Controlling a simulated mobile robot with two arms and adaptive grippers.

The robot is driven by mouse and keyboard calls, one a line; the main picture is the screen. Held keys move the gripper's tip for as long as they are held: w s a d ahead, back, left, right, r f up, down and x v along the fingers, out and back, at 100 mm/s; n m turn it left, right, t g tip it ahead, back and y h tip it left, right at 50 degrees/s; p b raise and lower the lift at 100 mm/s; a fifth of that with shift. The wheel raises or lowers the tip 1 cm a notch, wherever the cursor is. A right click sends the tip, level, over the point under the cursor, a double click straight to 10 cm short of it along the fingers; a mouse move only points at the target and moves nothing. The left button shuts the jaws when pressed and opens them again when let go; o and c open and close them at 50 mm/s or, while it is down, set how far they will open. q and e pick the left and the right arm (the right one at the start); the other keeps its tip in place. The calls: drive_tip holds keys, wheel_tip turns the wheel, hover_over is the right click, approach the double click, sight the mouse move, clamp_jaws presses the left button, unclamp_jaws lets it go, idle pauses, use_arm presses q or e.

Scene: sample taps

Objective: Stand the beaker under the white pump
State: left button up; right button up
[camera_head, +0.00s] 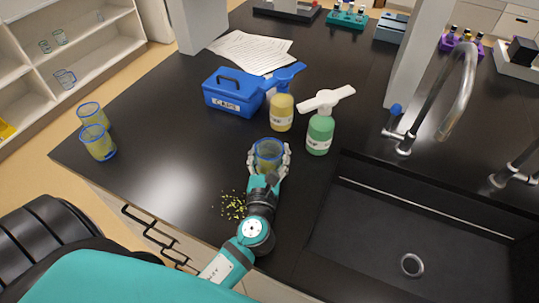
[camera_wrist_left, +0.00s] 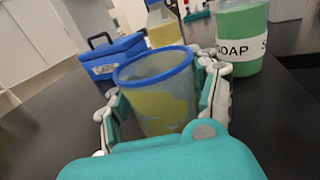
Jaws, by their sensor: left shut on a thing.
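The beaker (camera_head: 268,151) is a clear cup with a blue rim, tinted yellow-green inside. My left gripper (camera_head: 268,160) is shut around it; in the left wrist view the fingers (camera_wrist_left: 165,105) lie on both sides of the beaker (camera_wrist_left: 158,92). It looks upright; whether its base touches the counter is hidden. The white pump (camera_head: 326,99) tops a green soap bottle (camera_head: 320,132), behind and to the right of the beaker. The green bottle (camera_wrist_left: 242,38) also shows in the left wrist view. My right gripper is not in view.
A yellow bottle with a blue pump (camera_head: 281,112) stands left of the green one. The sink (camera_head: 420,225) is at right. Yellow-green crumbs (camera_head: 232,206) lie left of my wrist. Two beakers (camera_head: 98,142) stand near the left edge.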

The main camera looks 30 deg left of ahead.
use_arm(q)
drive_tip(key=shift+f, duration=0.2)
drive_tip(key=o, duration=0.7)
drive_tip(key=shift+c, duration=0.2)
drive_tip(key=o, duration=0.4)
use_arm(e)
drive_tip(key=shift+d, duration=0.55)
use_arm(q)
drive_tip(key=shift+r, duration=0.1)
drive_tip(key=shift+s+d+r, duration=0.1)
drive_tip(key=b+v, duration=0.3)
drive_tip(key=v, duration=0.7)
drive_tip(key=shift+s+d, duration=0.1)
drive_tip(key=shift+s, duration=0.25)
drive_tip(key=shift+s+d, duration=0.2)
drive_tip(key=shift+s, duration=0.25)
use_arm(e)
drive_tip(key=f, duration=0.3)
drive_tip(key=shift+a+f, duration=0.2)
